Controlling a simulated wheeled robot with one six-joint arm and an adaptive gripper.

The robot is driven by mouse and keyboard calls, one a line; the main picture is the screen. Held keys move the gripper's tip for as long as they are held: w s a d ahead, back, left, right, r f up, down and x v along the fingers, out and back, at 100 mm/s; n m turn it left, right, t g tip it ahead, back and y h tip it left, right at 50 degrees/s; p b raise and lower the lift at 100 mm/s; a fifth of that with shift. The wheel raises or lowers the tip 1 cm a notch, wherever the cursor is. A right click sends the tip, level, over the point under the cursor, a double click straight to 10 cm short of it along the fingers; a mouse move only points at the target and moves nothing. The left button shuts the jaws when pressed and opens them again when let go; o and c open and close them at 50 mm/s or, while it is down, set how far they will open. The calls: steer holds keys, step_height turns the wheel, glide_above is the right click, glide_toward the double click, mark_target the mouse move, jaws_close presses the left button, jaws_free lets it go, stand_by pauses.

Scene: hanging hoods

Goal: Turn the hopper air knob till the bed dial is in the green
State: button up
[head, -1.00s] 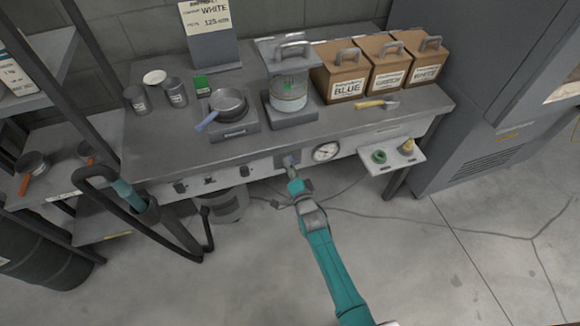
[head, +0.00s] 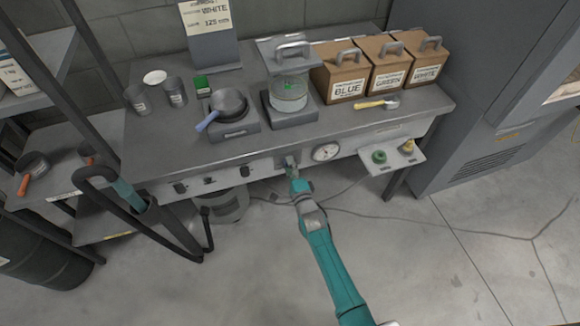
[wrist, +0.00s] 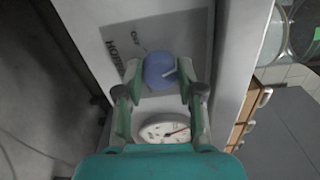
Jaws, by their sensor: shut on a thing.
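The hopper air knob (wrist: 158,70) is a round blue knob with a pale pointer mark, on a grey plate with partly readable lettering. My gripper (wrist: 160,78) has one finger on each side of it and is shut on it. In the head view my gripper (head: 291,168) reaches the bench's front panel and hides most of the knob. The bed dial (head: 326,152) is a white round gauge just right of it. In the wrist view the dial (wrist: 165,128) is partly covered by my gripper; its dark needle points to the right, and no green band can be made out.
A small side shelf (head: 402,160) with a green ring sticks out right of the dial. Other dark knobs (head: 180,188) line the panel to the left. The hopper (head: 288,92), a pan (head: 228,103) and labelled boxes (head: 348,77) stand on the bench. Floor in front is open.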

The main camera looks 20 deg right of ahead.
steer(key=o, duration=1.1)
steer(key=shift+d, duration=0.1)
steer(key=shift+o, duration=0.2)
steer(key=shift+s, duration=0.1)
steer(key=s, duration=1.1)
steer(key=shift+s, duration=0.4)
